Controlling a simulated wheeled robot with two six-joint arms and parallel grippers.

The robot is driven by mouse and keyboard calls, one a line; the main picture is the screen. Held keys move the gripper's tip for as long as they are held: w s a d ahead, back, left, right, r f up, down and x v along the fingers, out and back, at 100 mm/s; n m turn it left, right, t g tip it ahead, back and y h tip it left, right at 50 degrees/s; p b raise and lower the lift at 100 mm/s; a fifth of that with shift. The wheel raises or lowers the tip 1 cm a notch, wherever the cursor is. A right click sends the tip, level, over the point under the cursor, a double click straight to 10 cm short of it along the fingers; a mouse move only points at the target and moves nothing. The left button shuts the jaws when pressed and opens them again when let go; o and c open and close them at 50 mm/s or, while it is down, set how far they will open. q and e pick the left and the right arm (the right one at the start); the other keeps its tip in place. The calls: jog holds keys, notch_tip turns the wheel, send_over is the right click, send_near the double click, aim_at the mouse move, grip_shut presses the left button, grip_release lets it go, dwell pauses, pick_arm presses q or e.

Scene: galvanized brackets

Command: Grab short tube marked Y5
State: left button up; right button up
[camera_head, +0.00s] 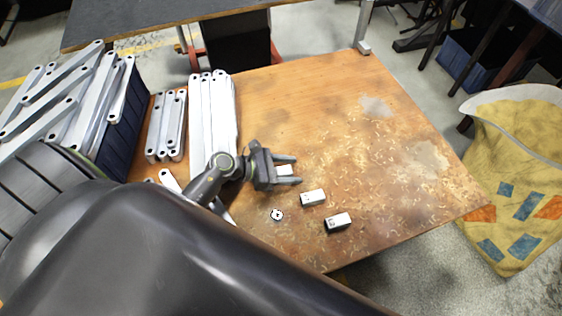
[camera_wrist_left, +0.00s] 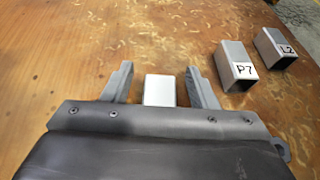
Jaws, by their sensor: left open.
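My left gripper (camera_head: 296,170) is open, low over the wooden table. In the left wrist view its two fingers (camera_wrist_left: 159,72) stand on either side of a short pale metal tube (camera_wrist_left: 160,90), with a small gap on each side. This tube also shows between the fingers in the head view (camera_head: 284,171). No marking on it can be read, so I cannot tell whether it is Y5. A short tube marked P7 (camera_wrist_left: 237,67) and another marked L2 (camera_wrist_left: 276,48) lie to the right in the wrist view. My right gripper is not in view.
A small round metal piece (camera_head: 277,215) lies on the table (camera_head: 330,120) near the short tubes. Long flat brackets (camera_head: 212,110) and shorter ones (camera_head: 166,125) lie at the left. A dark blue crate (camera_head: 128,108) holds more brackets. The table's right half is clear.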

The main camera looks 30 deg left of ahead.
pick_arm(q)
jog(key=shift+w+d+f, duration=0.1)
jog(key=shift+w+d, duration=0.05)
jog(key=c, duration=1.1)
